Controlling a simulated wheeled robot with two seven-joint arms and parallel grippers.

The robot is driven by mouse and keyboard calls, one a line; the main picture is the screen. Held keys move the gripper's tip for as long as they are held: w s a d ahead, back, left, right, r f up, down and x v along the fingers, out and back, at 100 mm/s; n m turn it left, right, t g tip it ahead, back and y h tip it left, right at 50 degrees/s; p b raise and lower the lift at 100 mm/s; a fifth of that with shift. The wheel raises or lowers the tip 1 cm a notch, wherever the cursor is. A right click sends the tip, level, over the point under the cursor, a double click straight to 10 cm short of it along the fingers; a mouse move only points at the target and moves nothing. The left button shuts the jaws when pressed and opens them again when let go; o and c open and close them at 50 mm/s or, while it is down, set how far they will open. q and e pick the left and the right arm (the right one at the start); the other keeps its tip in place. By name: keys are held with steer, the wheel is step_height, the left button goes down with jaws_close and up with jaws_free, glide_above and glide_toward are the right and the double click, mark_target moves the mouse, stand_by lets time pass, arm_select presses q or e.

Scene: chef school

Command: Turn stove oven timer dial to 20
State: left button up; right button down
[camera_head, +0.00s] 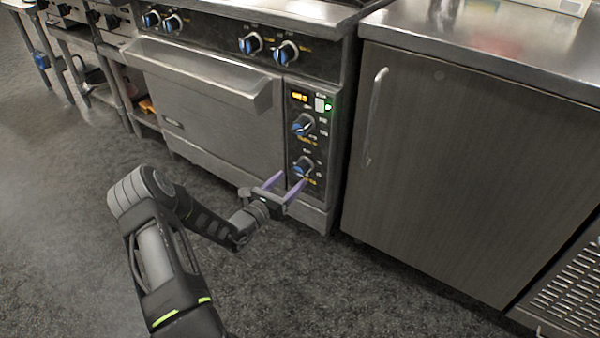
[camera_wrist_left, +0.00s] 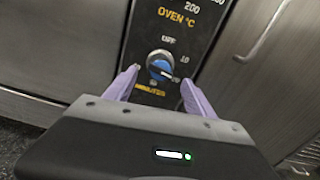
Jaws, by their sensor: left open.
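The stove oven (camera_head: 215,105) stands in front of me with a black control panel at its right end. The timer dial (camera_head: 302,167) is the lower of two blue-and-silver dials on that panel. In the left wrist view the timer dial (camera_wrist_left: 160,66) shows "OFF" above it, "10" at its upper right and "MINUTES" below. Its blue pointer slants toward the lower right; the mark there is partly unreadable. My left gripper (camera_head: 284,187) is open, with its purple fingertips just below and to either side of the dial. I cannot see contact. My right gripper is not in view.
The oven door handle (camera_head: 200,75) juts out at the left. A grey cabinet (camera_head: 460,150) stands close on the right. The floor in front is clear.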

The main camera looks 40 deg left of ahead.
mark_target(297, 174)
arm_select(q)
steer(key=w+b, duration=0.1)
steer(key=w, duration=0.4)
steer(key=shift+w+f+b, duration=0.1)
steer(key=shift+f+b, duration=0.05)
steer(key=shift+b, duration=0.2)
steer(key=shift+w, duration=0.55)
